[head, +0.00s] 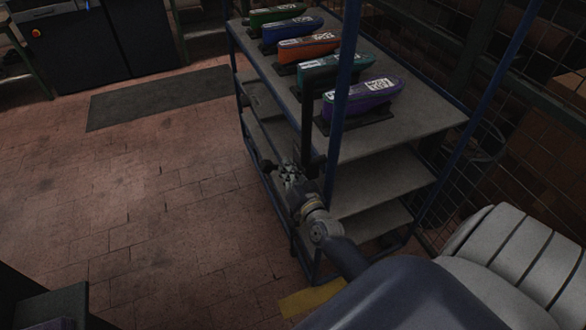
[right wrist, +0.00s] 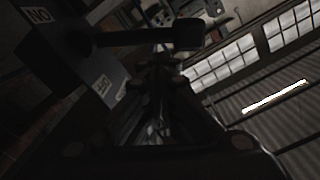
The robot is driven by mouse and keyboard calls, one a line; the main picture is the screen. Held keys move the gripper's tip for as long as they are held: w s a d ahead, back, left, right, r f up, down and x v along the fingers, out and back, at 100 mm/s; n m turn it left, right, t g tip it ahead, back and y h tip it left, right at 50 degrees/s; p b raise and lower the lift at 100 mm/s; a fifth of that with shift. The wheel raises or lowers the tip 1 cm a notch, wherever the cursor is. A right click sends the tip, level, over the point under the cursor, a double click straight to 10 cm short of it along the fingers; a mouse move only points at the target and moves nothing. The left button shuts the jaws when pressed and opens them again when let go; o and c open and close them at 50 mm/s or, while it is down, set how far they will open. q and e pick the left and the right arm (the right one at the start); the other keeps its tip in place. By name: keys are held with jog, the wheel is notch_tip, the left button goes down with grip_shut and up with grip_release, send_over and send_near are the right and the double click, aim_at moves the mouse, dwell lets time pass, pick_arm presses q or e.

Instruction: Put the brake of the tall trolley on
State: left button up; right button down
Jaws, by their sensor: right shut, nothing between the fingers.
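The tall trolley (head: 392,173) has a blue frame and several grey shelves, and stands right of the middle in the head view. My right gripper (head: 289,170) is at the trolley's near left side, below the top shelf, shut and empty. In the right wrist view the gripper (right wrist: 158,72) is dark. Beyond its fingers a black lever (right wrist: 130,38) with a thick end reaches across from a dark box. White labels on the box read ON, upside down (right wrist: 40,15), and apparently OFF (right wrist: 102,86). I cannot tell whether the fingers touch the lever. My left gripper is not in view.
Several coloured shoe-shaped items, including a purple one (head: 362,98), stand on the top shelf. A wire mesh wall (head: 500,105) is close behind the trolley. A yellow floor mark (head: 312,298) lies in front. The brick floor (head: 130,190) on the left is clear, with a dark mat (head: 158,97).

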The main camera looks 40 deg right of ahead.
jog(key=shift+x, duration=0.9)
jog(key=shift+a+f+n, duration=0.3)
jog(key=shift+a+n, duration=0.15)
jog(key=shift+n, duration=0.15)
notch_tip(320, 180, down, 8)
jog(key=a+n+h+b, duration=0.1)
jog(key=a+n+b, duration=0.1)
jog(key=n, duration=0.8)
jog(key=shift+w+a, duration=0.4)
dwell(0.3)
